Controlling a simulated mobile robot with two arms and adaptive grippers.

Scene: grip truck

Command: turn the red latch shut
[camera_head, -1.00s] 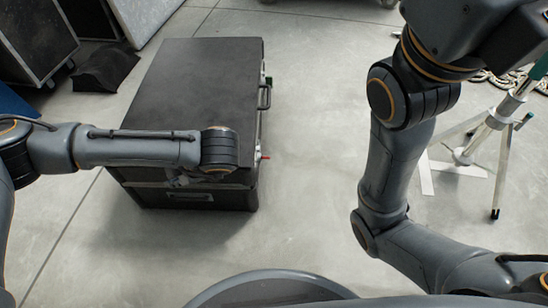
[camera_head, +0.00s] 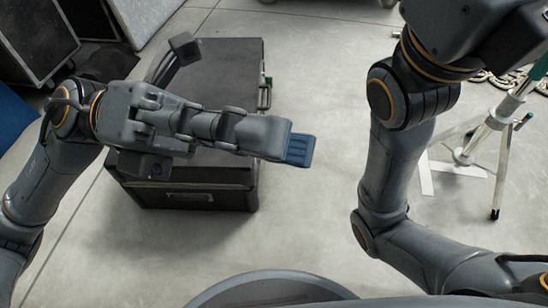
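The black case (camera_head: 232,62) stands on the floor left of centre, its lid down. Any contact with the latch is hidden. My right arm is raised at the right, its gripper outside the view.
A tripod stand (camera_head: 500,122) is on the floor at the right, with cable (camera_head: 494,75) behind it. Another dark case (camera_head: 32,38) is at the upper left, near a blue object (camera_head: 14,118). The floor right of the black case is clear.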

